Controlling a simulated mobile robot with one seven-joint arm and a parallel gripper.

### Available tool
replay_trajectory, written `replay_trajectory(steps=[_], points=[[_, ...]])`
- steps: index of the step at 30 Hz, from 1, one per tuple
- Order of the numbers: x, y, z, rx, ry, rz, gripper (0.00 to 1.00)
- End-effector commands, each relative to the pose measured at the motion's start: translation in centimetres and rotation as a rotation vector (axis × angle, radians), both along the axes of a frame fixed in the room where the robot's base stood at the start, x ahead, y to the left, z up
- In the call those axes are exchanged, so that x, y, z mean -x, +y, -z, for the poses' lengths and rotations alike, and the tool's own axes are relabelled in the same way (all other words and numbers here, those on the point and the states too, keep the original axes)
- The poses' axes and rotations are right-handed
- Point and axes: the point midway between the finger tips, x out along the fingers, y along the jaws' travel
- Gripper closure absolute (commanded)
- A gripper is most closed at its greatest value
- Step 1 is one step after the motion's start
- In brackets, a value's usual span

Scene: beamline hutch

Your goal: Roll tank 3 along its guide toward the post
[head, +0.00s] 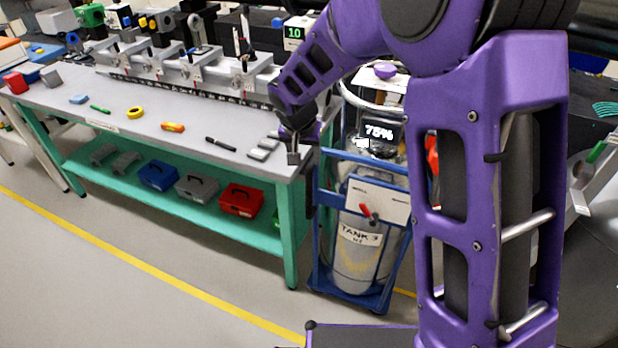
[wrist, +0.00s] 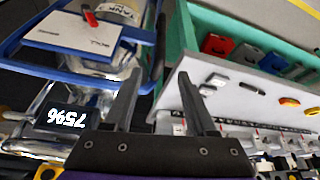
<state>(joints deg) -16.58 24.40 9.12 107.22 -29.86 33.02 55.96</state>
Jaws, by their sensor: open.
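Tank 3 (head: 352,262) is a silver cylinder labelled "TANK 3" in a blue wheeled frame (head: 316,245), upright on the floor at the right end of the bench. My gripper (head: 293,157) is open and empty, above the bench's right end and left of the frame's upper bar. In the wrist view, my gripper's two fingers (wrist: 158,80) are spread apart, between the tank's blue frame (wrist: 75,72) on the left and the bench on the right. The tank's wheels are hard to see. I cannot make out the guide or the post.
The grey bench (head: 60,98) holds small tools and a rail of instruments (head: 190,72). Its green lower shelf (head: 130,190) carries a blue, a grey and a red box (head: 241,200). A yellow line (head: 150,264) crosses the open floor in front.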

Motion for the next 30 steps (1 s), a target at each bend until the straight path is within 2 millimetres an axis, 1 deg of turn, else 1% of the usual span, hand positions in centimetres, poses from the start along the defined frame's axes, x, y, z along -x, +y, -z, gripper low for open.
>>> replay_trajectory(steps=[1, 3, 12, 16, 21, 25, 30], points=[[-0.4, -0.1, 1.3, 0.001, 0.003, 0.001, 0.43], [-1.0, -0.2, 2.7, 0.001, 0.004, 0.001, 0.43], [-3.5, -0.6, 8.7, 0.000, 0.003, 0.001, 0.43], [-4.4, -0.7, 10.8, -0.001, 0.002, 0.002, 0.43], [-5.1, -0.8, 12.5, -0.002, -0.001, 0.001, 0.43], [-5.4, -0.8, 12.9, -0.001, -0.002, 0.001, 0.43], [-5.4, -0.8, 13.0, -0.001, -0.002, 0.001, 0.43]])
